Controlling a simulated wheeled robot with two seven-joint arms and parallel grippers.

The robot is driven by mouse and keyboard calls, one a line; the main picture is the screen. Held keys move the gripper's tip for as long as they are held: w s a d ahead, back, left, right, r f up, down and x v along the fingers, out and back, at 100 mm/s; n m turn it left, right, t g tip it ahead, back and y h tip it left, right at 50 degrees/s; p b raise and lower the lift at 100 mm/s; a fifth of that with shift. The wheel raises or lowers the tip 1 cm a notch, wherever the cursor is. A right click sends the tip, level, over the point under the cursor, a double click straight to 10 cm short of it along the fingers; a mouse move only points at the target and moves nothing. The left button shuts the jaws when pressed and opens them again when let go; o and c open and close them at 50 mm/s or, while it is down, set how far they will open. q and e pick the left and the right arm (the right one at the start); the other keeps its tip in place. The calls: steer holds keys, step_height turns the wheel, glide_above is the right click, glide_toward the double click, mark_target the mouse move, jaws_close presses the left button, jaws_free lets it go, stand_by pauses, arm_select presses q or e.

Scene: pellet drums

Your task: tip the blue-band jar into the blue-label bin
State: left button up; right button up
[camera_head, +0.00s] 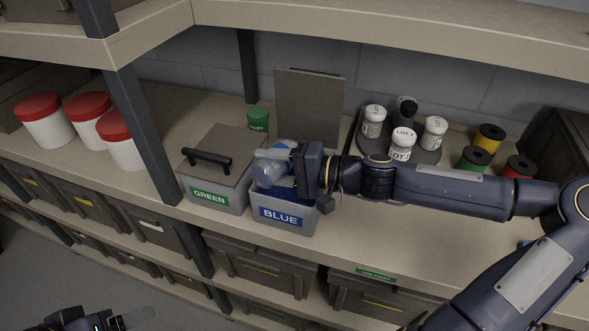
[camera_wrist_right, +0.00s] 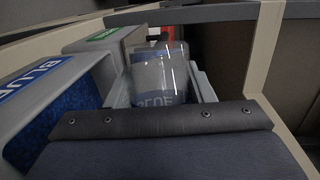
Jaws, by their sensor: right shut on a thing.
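My right gripper (camera_head: 272,156) is shut on a clear jar (camera_head: 266,174) and holds it tilted over the blue-label bin (camera_head: 308,222). The jar looks see-through, with no pellets that I can make out inside. In the right wrist view the jar (camera_wrist_right: 158,75) sits between the fingers, its band lettered BLUE. Blue pellets (camera_wrist_right: 68,112) lie in the bin, whose wall (camera_wrist_right: 90,72) shows at the left there. The gripper hides part of the bin's opening. My left gripper (camera_head: 128,319) is at the bottom left edge, far from the bin, its jaws unclear.
A lidded GREEN bin (camera_head: 205,185) with a black handle stands left of the blue bin. White lot jars stand on a round tray (camera_head: 427,155); spools lie to the right. A shelf post (camera_head: 143,135) is left.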

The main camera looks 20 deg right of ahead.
steer(key=shift+w+d+r+m+y, duration=0.1)
steer(key=shift+d+r+m+y, duration=0.05)
steer(key=shift+r+m+y, duration=0.2)
stand_by(0.6)
